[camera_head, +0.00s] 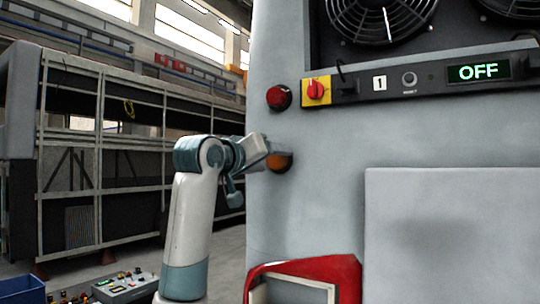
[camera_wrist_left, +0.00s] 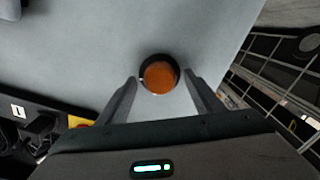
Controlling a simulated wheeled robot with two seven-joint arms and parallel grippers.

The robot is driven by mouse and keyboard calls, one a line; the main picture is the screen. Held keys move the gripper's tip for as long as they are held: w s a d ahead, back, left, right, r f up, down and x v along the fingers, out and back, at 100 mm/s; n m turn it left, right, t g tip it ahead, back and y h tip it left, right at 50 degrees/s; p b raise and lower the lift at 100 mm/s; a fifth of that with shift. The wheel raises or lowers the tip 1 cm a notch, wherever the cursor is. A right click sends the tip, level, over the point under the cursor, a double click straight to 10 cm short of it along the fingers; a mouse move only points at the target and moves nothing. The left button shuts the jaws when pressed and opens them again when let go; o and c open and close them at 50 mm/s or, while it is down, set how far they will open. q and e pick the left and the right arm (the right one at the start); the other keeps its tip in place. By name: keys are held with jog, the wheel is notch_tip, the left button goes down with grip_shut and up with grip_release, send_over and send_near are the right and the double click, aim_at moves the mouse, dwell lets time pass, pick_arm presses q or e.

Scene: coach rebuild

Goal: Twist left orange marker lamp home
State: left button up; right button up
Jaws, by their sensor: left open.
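The orange marker lamp (camera_head: 279,162) is a round lens in a dark ring on the grey coach panel, below a red lamp. My left gripper (camera_head: 268,153) is at the lamp and covers part of it in the head view. In the left wrist view the orange lamp (camera_wrist_left: 160,76) lies between the two spread fingertips of my left gripper (camera_wrist_left: 162,82). The fingers stand apart on either side, with a gap visible beside the lens. How deep the lamp sits in its ring cannot be told. My right gripper is not in view.
A red lamp (camera_head: 279,97) and a yellow switch plate with a red knob (camera_head: 316,91) are above. The display (camera_head: 478,72) reads OFF. A red-framed opening (camera_head: 345,272) is below. A bare coach frame (camera_head: 100,160) and a control box (camera_head: 125,286) stand at left.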

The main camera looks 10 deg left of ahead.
pick_arm(q)
jog(key=c, duration=1.1)
jog(key=shift+o, duration=0.2)
